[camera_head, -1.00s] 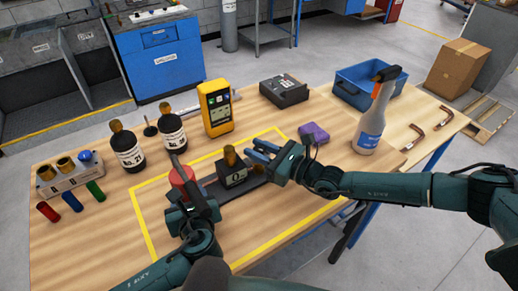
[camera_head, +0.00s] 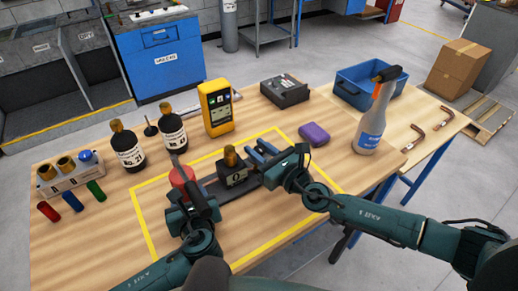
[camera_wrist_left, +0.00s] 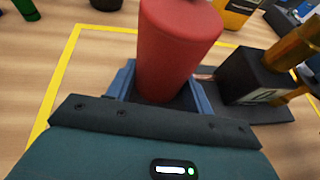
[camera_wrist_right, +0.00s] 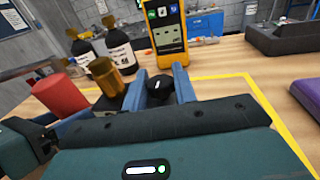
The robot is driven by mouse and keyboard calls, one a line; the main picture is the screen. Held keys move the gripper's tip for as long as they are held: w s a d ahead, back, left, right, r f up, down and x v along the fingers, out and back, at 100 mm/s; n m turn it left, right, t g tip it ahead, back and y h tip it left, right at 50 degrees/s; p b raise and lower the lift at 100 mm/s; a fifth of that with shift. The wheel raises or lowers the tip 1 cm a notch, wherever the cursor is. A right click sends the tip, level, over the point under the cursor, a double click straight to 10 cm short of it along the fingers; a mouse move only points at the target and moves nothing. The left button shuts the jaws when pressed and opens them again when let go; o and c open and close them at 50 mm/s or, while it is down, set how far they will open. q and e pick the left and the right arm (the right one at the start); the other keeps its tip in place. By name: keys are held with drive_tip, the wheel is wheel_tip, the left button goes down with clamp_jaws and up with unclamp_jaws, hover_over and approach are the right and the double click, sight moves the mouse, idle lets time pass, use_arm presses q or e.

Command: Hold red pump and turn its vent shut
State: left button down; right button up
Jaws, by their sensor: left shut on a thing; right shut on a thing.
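The red pump has a red cylinder (camera_head: 183,178) and a black block with brass fittings (camera_head: 232,171) on a dark base inside the yellow outline. My left gripper (camera_wrist_left: 165,85) is shut on the red cylinder, one finger on each side, in the left wrist view. My right gripper (camera_wrist_right: 160,85) is shut on the black vent knob (camera_wrist_right: 159,88), at the right side of the block. The knob has a small white mark. In the head view my right gripper's fingers hide the knob, and my left gripper covers part of the cylinder.
Two dark bottles (camera_head: 126,149) and a yellow meter (camera_head: 214,107) stand behind the pump. A purple block (camera_head: 314,134) and a spray bottle (camera_head: 371,127) are to the right. A rack (camera_head: 69,174) and coloured tubes lie at left.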

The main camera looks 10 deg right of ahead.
drive_tip(key=shift+r, duration=0.1)
drive_tip(key=o, duration=0.9)
drive_tip(key=shift+o, duration=0.2)
drive_tip(key=shift+d, duration=0.1)
drive_tip(key=v, duration=1.2)
drive_tip(key=shift+s, duration=0.1)
use_arm(q)
drive_tip(key=c, duration=0.5)
unclamp_jaws()
